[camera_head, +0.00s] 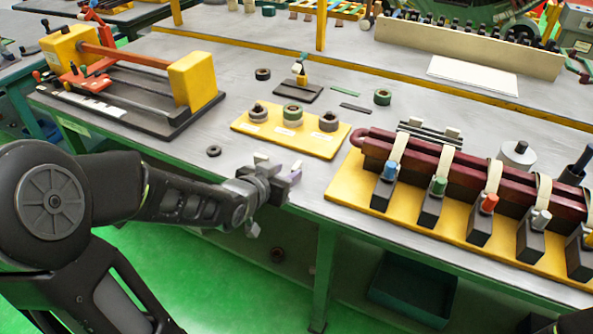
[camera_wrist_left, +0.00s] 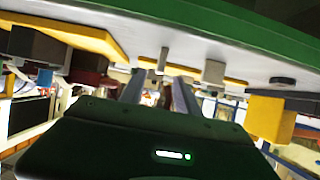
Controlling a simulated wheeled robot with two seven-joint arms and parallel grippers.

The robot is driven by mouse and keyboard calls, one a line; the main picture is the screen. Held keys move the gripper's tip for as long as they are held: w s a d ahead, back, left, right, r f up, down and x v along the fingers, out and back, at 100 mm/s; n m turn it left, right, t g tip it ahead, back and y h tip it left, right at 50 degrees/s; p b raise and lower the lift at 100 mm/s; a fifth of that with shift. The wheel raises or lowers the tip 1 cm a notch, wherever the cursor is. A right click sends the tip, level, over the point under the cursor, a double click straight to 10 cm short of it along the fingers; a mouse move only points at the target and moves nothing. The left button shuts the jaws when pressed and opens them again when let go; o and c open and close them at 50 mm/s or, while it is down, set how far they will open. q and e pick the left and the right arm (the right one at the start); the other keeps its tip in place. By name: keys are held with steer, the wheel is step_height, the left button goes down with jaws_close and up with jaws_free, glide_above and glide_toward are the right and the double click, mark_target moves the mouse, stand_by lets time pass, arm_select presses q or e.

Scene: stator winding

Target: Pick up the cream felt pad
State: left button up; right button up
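A small cream block (camera_head: 261,158), which looks like the cream felt pad, stands near the table's front edge, partly hidden behind my left gripper (camera_head: 266,186). A small lilac block (camera_head: 294,174) stands just right of it. My left gripper is at the table's front edge, close to both blocks. In the left wrist view, which looks upside down, its two fingers (camera_wrist_left: 159,90) are apart with nothing visible between them. Two small upright pieces, one (camera_wrist_left: 163,58) left of the other (camera_wrist_left: 214,72), show beyond the fingers. My right gripper is not in view.
A yellow board (camera_head: 317,144) with several rings stands behind the blocks. A dark ring (camera_head: 214,151) lies to the left. A yellow-based rack (camera_head: 350,192) with dark red bars fills the right. A yellow and red winding fixture (camera_head: 195,80) stands at left.

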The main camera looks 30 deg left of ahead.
mark_target(294, 168)
arm_select(q)
steer(key=x, duration=0.4)
steer(key=shift+w, duration=0.15)
stand_by(0.4)
jaws_close()
stand_by(0.4)
